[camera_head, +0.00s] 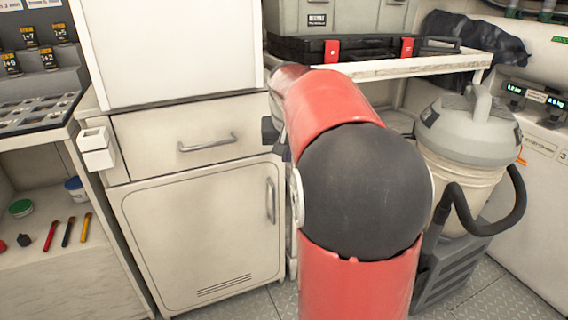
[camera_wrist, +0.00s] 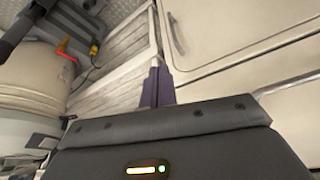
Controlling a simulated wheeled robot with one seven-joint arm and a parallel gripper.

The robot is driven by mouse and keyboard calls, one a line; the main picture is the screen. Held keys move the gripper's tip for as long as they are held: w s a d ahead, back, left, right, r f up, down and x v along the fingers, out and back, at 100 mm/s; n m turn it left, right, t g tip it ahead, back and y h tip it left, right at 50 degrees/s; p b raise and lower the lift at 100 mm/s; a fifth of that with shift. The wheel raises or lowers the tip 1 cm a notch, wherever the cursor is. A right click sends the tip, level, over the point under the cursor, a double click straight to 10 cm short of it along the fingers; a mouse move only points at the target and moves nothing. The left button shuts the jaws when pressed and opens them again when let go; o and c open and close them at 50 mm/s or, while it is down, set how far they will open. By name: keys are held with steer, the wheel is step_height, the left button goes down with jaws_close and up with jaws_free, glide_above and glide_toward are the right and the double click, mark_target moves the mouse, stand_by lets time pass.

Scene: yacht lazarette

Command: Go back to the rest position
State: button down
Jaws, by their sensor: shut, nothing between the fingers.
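My gripper (camera_wrist: 157,88) shows in the wrist view as two dark fingers pressed together, with nothing between them. They are in front of a pale panelled surface and beside the edge of a cream cabinet (camera_wrist: 225,50). In the head view my red and black arm reaches forward over the middle of the scene and hides most of the gripper. The arm stands close to the cream cabinet with a drawer (camera_head: 165,150) and a lower door (camera_head: 205,235).
A shelf (camera_head: 400,68) with a grey case (camera_head: 330,18) and a black-and-red case (camera_head: 375,48) is behind my arm. A wet vacuum (camera_head: 470,135) with a black hose stands at right. A tool shelf (camera_head: 50,255) is at left. Little bare floor shows.

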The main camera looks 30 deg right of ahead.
steer(key=s+a+n+t+y, duration=0.1)
steer(key=s+a+n, duration=0.2)
steer(key=s+a, duration=0.9)
steer(key=s+a+f+n, duration=0.1)
steer(key=s+a+f, duration=0.2)
steer(key=s+a, duration=0.1)
steer(key=s+a+f+n+y, duration=0.1)
steer(key=s+a+f+n, duration=0.1)
steer(key=s, duration=0.5)
steer(key=shift+s+a+f+t, duration=0.2)
steer(key=shift+a+f+t, duration=0.2)
steer(key=shift+a+f, duration=0.5)
steer(key=shift+a+r, duration=0.15)
steer(key=shift+r, duration=0.05)
